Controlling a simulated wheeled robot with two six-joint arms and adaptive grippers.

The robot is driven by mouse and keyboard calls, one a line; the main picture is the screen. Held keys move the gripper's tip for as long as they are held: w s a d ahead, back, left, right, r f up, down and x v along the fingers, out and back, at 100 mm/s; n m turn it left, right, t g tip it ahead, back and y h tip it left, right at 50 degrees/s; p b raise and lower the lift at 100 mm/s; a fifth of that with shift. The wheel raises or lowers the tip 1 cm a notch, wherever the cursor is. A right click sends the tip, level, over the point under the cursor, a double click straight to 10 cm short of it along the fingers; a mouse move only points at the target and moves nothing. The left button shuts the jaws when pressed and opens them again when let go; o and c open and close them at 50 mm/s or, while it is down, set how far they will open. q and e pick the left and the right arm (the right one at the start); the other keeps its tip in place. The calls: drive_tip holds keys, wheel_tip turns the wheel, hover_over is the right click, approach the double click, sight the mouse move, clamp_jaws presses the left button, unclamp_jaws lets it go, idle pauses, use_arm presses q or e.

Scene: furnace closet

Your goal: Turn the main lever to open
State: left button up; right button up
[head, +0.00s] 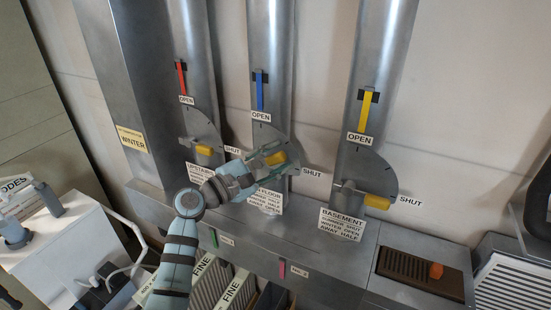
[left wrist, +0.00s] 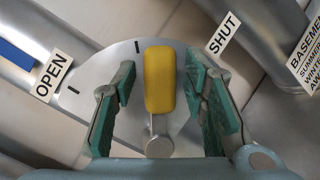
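The middle lever's yellow handle (head: 276,158) is on the middle duct, above a label partly hidden by my arm that reads "FLOOR". It lies nearer the SHUT label (head: 312,173) than the OPEN label (head: 261,116). In the left wrist view the yellow handle (left wrist: 160,80) stands out from its round pivot, between OPEN on the left and SHUT on the right. My left gripper (head: 266,161) has its green-padded fingers on both sides of the handle. They are open, with a gap visible on at least the left side. My right gripper is not in view.
Similar yellow levers sit on the left duct (head: 204,150) and the basement duct (head: 377,201), both pointing toward SHUT. A "WINTER" sign (head: 132,139) hangs at the left. A white cabinet (head: 75,240) stands lower left. A brown grille (head: 420,272) is lower right.

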use_arm(q)
drive_tip(key=r+v, duration=0.1)
drive_tip(key=v, duration=1.1)
drive_tip(key=shift+f, duration=0.45)
drive_tip(key=shift+c, duration=0.2)
